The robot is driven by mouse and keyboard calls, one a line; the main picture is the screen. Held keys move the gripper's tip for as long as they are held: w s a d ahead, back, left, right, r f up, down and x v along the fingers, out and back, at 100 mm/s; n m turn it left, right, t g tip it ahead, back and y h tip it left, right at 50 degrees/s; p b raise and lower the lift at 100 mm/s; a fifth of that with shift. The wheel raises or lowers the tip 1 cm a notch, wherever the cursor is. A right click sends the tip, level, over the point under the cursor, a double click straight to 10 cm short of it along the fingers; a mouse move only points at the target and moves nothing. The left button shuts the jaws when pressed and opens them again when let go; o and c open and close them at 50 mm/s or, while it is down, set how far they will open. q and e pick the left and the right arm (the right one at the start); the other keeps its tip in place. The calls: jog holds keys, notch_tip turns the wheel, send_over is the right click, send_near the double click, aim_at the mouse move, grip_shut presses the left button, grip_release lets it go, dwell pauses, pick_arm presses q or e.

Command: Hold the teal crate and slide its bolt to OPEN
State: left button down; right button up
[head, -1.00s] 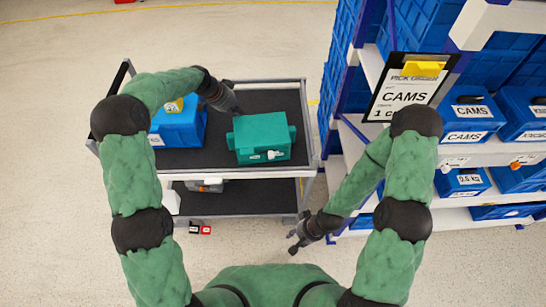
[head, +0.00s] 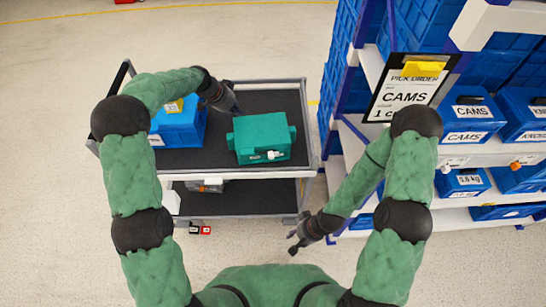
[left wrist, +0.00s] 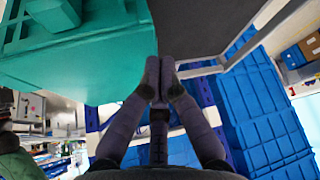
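The teal crate (head: 262,136) sits on the upper shelf of a cart. A small white bolt (head: 274,155) shows on its near face; its exact position is too small to read. My left gripper (head: 237,109) is just behind the crate's left far corner. In the left wrist view, the crate (left wrist: 75,62) fills the upper left, and the left gripper's fingertips (left wrist: 159,72) are together beside its edge with nothing visible between them. Whether they touch the crate is unclear. My right gripper (head: 293,242) hangs empty, fingers apart, below and in front of the cart's right corner.
A blue crate (head: 182,128) stands left of the teal one on the dark shelf (head: 222,154). A rack with blue bins (head: 468,122) and a hanging CAMS order sheet (head: 403,92) stands at the right. The floor between cart and my body is mostly clear.

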pick_arm(q)
jog(key=shift+f+b, duration=0.7)
jog(key=shift+f, duration=0.05)
pick_arm(e)
jog(key=shift+f, duration=0.7)
pick_arm(q)
jog(key=shift+s+f, duration=0.1)
jog(key=shift+s, duration=0.05)
